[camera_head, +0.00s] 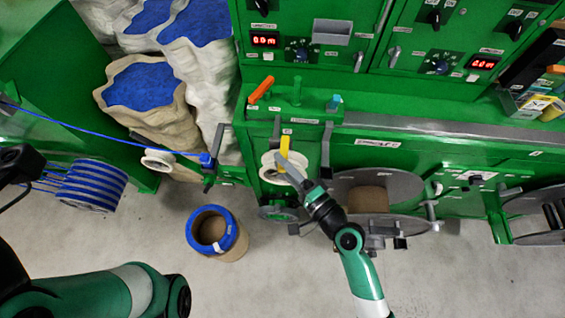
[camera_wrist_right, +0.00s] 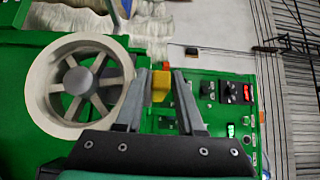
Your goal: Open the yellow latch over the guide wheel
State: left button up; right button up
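The yellow latch (camera_head: 284,147) stands upright at the cream guide wheel (camera_head: 268,166) on the green machine's front. The right wrist view shows the spoked guide wheel (camera_wrist_right: 54,88) on the left and the yellow latch (camera_wrist_right: 160,86) right of it. My right gripper (camera_head: 281,160) reaches up to the latch from below. In the right wrist view its two fingers (camera_wrist_right: 160,92) stand apart, one on each side of the latch; I cannot tell whether they touch it. My left arm shows at the left edge, with no clear view of its fingertips.
A large grey reel (camera_head: 400,190) is just right of my right gripper. A blue cable (camera_head: 110,137) runs in from the left. A blue-topped cardboard roll (camera_head: 232,250) stands on the floor.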

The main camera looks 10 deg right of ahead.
jog(key=shift+w, duration=0.1)
grip_shut()
dwell(1.4)
